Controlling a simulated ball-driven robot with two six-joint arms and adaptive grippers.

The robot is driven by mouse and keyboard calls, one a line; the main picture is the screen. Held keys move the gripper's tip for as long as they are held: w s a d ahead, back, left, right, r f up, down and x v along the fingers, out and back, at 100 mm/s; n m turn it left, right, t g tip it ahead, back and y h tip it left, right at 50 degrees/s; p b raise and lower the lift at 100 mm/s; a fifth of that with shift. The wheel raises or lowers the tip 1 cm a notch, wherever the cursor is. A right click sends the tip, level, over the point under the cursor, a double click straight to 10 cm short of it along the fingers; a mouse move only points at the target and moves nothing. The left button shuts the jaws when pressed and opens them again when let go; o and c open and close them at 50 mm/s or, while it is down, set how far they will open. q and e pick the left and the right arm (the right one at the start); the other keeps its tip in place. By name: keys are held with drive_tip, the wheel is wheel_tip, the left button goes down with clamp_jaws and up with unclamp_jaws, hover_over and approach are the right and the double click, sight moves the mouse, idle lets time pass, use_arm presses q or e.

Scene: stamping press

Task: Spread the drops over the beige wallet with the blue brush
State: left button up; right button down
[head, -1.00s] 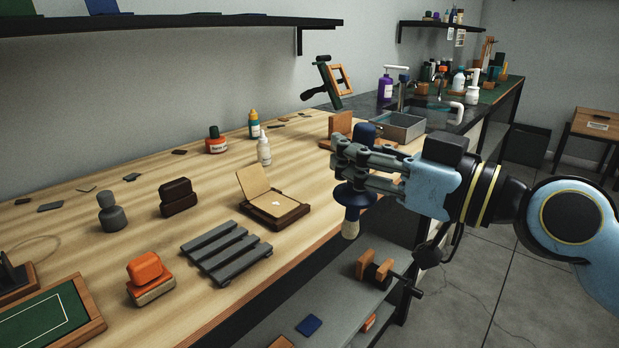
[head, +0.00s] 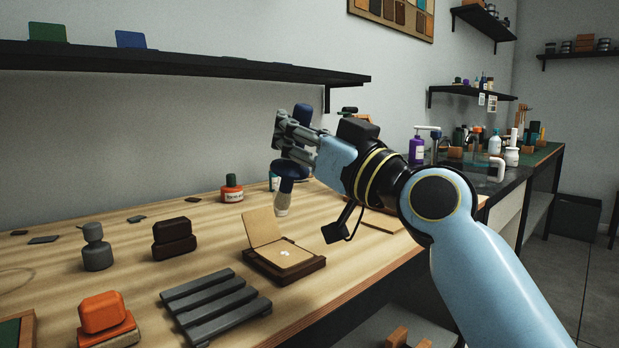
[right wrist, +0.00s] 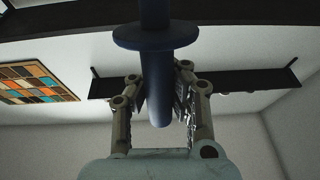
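The beige wallet (head: 266,228) lies open on a dark brown tray (head: 309,269) on the bench, its back flap raised. Small pale drops (head: 285,252) sit in the middle of its flat half. My right gripper (head: 284,140) is shut on the blue brush (head: 291,171), holding it roughly upright above and behind the wallet. The brush's pale bristle tip (head: 282,204) points down, apart from the wallet. In the right wrist view the brush's blue handle (right wrist: 157,90) stands between the fingers. My left gripper is in neither view.
A grey slatted rack (head: 212,306) lies in front of the wallet. A dark brown block (head: 173,238), a grey knobbed piece (head: 96,247) and an orange-topped block (head: 104,312) stand to the left. A red-and-white bottle (head: 231,188) stands behind. A black shelf (head: 180,62) hangs above.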

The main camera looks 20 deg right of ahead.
sight(292, 183)
drive_tip(key=shift+s+a, duration=0.1)
drive_tip(key=shift+f, duration=0.25)
wheel_tip(292, 183, down, 4)
drive_tip(key=b, duration=0.3)
drive_tip(key=shift+r, duration=0.1)
drive_tip(key=shift+f+b, duration=0.7)
drive_tip(key=shift+f, duration=0.05)
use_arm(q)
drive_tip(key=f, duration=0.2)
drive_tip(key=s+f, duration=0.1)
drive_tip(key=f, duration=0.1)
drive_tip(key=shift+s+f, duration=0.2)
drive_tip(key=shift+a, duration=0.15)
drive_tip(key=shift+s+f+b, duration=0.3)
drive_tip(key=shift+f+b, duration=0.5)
use_arm(e)
drive_tip(key=shift+f, duration=0.7)
